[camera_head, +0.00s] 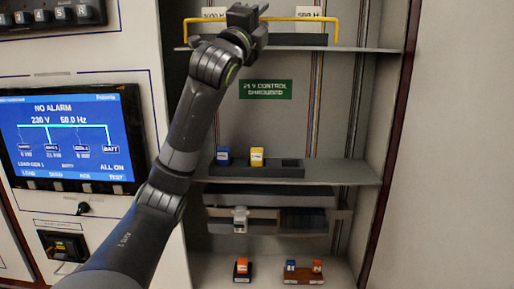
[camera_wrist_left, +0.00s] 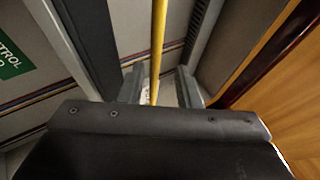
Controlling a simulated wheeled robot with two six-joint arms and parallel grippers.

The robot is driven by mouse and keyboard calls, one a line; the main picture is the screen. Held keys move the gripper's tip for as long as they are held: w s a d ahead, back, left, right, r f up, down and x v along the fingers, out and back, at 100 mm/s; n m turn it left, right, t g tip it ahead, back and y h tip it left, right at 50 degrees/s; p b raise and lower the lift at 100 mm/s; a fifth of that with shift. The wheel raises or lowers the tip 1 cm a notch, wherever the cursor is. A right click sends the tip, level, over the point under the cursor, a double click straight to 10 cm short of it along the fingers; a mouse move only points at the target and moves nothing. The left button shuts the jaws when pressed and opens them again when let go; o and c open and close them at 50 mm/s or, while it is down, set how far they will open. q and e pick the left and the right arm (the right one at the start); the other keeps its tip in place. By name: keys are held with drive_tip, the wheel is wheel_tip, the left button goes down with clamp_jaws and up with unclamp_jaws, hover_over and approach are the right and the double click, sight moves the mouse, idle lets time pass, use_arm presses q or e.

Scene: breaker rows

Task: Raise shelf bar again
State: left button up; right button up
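The yellow shelf bar (camera_head: 296,19) runs across the front of the top shelf (camera_head: 350,47), with a bent-down end at each side. My left arm reaches up from the lower left, and my left gripper (camera_head: 250,18) is at the bar, left of its middle. In the left wrist view the bar (camera_wrist_left: 157,45) passes between the two fingers of my left gripper (camera_wrist_left: 160,88). The fingers stand apart, with a gap at the bar, so the gripper looks open around it. The gripper body hides part of the bar. My right gripper is not in view.
Orange and blue breaker blocks (camera_head: 303,272) stand on the cabinet floor. A lit display panel (camera_head: 65,140) is left of the cabinet. The cabinet's right side wall (camera_head: 385,110) bounds the space.

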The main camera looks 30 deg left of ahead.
use_arm(q)
drive_tip(key=f+b+v, duration=0.1)
drive_tip(key=b+v, duration=0.8)
drive_tip(key=v, duration=0.7)
drive_tip(key=w+f+n+g, duration=0.2)
drive_tip(key=w+f, duration=0.2)
drive_tip(key=f, duration=0.6)
drive_tip(key=w+f+n+g, duration=0.1)
drive_tip(key=w+f, duration=0.4)
drive_tip(key=f, duration=0.5)
drive_tip(key=shift+w+d+f+n+g+p, duration=0.15)
drive_tip(key=shift+w+d+n+g+p, duration=0.2)
drive_tip(key=shift+g, duration=0.45)
drive_tip(key=shift+s, duration=0.15)
